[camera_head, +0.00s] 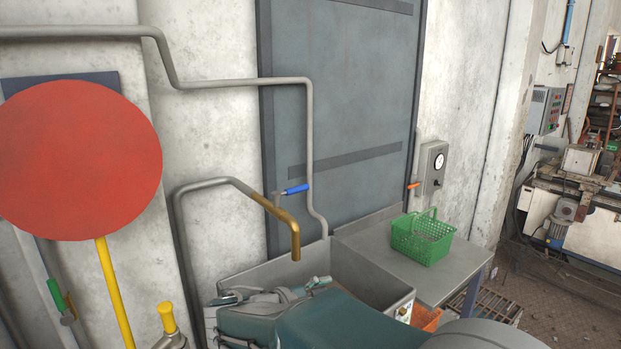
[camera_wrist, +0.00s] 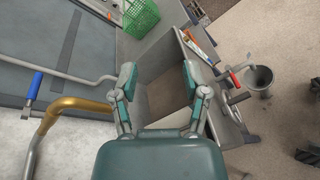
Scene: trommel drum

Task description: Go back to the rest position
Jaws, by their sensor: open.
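My gripper (camera_wrist: 160,80) is open in the wrist view, its two teal-padded fingers spread apart with nothing between them. It is over the grey metal sink (camera_wrist: 168,110). In the head view, my gripper (camera_head: 275,295) is low in the middle, in front of the sink (camera_head: 345,272), partly hidden by my teal wrist housing. No rest position is marked in either view.
A brass-ended spout (camera_head: 285,220) with a blue-handled valve (camera_head: 297,189) rises close by. A green basket (camera_head: 422,238) stands on the side table (camera_head: 380,250). A red disc (camera_head: 80,160) is at left. A grey bucket (camera_wrist: 260,78) stands on the floor.

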